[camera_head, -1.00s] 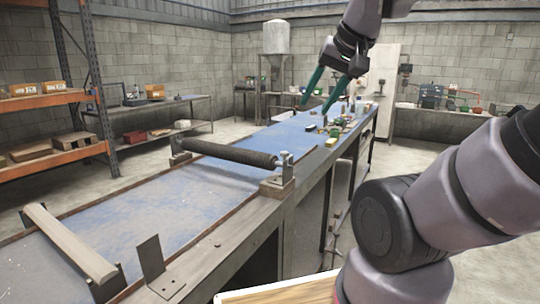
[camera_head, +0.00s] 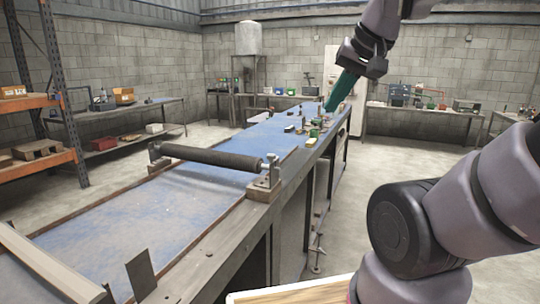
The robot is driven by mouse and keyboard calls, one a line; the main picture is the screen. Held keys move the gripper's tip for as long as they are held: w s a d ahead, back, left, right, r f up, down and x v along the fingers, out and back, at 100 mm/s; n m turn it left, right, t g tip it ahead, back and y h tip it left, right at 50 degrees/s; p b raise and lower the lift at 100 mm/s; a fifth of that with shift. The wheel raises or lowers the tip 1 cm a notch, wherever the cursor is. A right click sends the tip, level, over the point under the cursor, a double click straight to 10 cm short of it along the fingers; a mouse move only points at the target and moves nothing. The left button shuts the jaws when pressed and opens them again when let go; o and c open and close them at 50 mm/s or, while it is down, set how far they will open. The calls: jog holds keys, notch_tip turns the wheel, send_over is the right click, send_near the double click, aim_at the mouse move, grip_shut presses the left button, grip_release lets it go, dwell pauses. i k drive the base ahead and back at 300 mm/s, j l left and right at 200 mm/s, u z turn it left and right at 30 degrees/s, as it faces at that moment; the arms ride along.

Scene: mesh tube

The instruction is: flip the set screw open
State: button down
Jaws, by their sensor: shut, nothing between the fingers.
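A dark mesh tube (camera_head: 212,158) lies across the blue-topped bench between two end brackets. The right end bracket (camera_head: 265,182) stands on the bench's right edge and has a small pale metal fitting (camera_head: 271,160) on top beside the tube's end. This fitting may be the set screw, but it is too small to tell its position. My gripper (camera_head: 329,107) hangs from the top right with its green fingers together, pointing down and left. It is empty and appears above and to the right of the bracket in the picture, apart from it.
Several small items (camera_head: 313,128) lie at the bench's far end, below my gripper. A pale bar (camera_head: 45,262) crosses the bench at the near left, and an upright metal plate (camera_head: 141,275) stands near the front. The blue surface (camera_head: 170,205) between them is clear.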

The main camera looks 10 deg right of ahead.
aim_at(272, 157)
jog(key=i+l, duration=0.7)
jog(key=l, duration=0.2)
jog(key=i+l+u, duration=0.15)
jog(key=u, duration=1.45)
jog(key=k+j, duration=0.05)
